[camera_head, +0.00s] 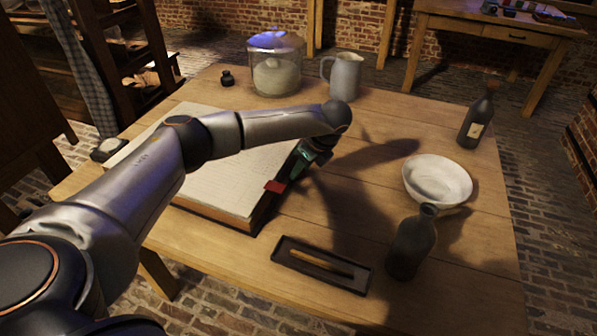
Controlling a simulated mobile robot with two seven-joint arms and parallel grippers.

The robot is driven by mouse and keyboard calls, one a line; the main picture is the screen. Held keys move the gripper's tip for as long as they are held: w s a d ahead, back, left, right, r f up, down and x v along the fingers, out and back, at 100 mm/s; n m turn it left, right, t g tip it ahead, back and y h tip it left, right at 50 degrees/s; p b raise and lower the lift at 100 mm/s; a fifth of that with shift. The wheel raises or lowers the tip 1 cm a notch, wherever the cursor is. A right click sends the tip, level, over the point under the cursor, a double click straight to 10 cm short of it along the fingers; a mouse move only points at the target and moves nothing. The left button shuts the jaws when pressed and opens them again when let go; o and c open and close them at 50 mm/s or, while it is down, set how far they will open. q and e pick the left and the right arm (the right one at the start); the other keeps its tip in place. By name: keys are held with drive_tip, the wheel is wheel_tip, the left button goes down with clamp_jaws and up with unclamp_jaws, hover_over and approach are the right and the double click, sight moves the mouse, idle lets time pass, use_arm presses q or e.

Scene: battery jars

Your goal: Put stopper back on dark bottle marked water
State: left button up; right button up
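A dark bottle (411,246) stands upright at the front right of the table. Its mouth looks open, and I see no marking on the side facing me. Another dark bottle (477,122) with a pale label stands at the back right; a brownish stopper seems to sit in its neck, and its label is too small to read. I cannot make out a loose stopper. My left gripper (298,172) points down beside the right edge of the open book, left of and behind the front bottle. Its fingertips are dark and unclear. My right gripper is out of view.
A white bowl (437,181) sits between the two bottles. A dark tray (287,257) with a brown stick lies at the front. The open book (235,190) fills the left side. A glass jar (276,77) and a grey pitcher (345,77) stand at the back.

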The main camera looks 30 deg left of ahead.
sight(304, 172)
use_arm(q)
clamp_jaws()
idle(0.3)
drive_tip(key=shift+w+d+r, duration=0.1)
drive_tip(key=shift+d+r, duration=0.25)
wheel_tip(304, 172, up, 6)
drive_tip(key=shift+r+p, duration=0.15)
drive_tip(key=shift+p, duration=0.25)
drive_tip(key=w+d, duration=0.2)
drive_tip(key=d, duration=0.7)
drive_tip(key=w+d+b, duration=0.1)
drive_tip(key=w+d, duration=0.1)
drive_tip(key=d, duration=0.7)
drive_tip(key=shift+w+d, duration=0.25)
drive_tip(key=shift+d, duration=0.15)
